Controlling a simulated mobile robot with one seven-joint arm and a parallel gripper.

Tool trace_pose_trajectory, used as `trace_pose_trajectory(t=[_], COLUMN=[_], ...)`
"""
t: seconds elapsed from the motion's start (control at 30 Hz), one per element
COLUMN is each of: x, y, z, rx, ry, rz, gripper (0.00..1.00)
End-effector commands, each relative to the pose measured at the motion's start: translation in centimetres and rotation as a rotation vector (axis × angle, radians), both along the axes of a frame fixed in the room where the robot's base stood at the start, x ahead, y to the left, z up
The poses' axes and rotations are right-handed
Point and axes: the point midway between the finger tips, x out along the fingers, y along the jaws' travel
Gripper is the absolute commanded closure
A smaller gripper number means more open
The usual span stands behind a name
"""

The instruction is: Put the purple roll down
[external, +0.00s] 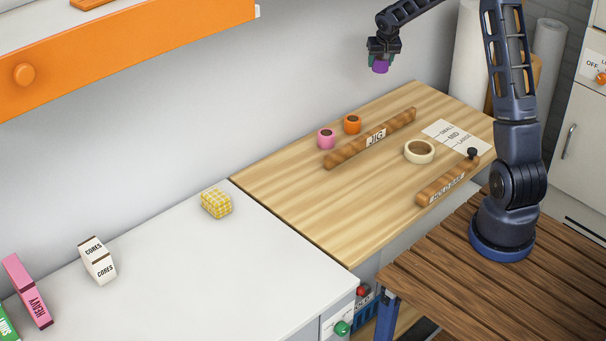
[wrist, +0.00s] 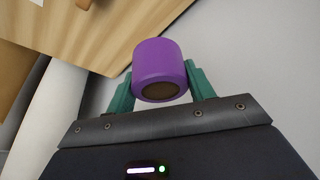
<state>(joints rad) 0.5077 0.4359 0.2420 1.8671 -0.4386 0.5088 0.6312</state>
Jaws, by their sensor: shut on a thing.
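The purple roll (wrist: 158,66) is a short cylinder with a brown core, held between the teal fingers of my gripper (wrist: 160,88) in the wrist view. In the external view my gripper (external: 380,62) is high above the back of the wooden worktop (external: 290,190), and the purple roll (external: 380,67) shows below it, clear of any surface. On the worktop stand a pink roll (external: 326,139) and an orange roll (external: 352,124), side by side behind the wooden bar marked JIG (external: 372,138). A wide cream roll (external: 419,152) lies in front of that bar.
A card reading SMALL, MID, LARGE (external: 456,136) lies at the worktop's right, near a second wooden bar (external: 447,183) with a black knob. A yellow checked block (external: 216,204) sits on the white counter (external: 190,270). An orange shelf (external: 110,55) overhangs at upper left. The worktop's front left is clear.

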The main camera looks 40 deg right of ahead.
Motion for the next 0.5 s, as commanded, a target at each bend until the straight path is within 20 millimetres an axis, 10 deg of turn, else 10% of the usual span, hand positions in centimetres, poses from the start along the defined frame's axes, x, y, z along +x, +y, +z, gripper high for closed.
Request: trace_pose_trajectory(t=[0.27,0.5], x=[0.0,0.0], y=[0.5,6.6], z=[0.0,-3.1], rx=[0.000,-0.005], ry=[0.000,0.003], rz=[0.012,0.146], gripper=[0.71,0.71])
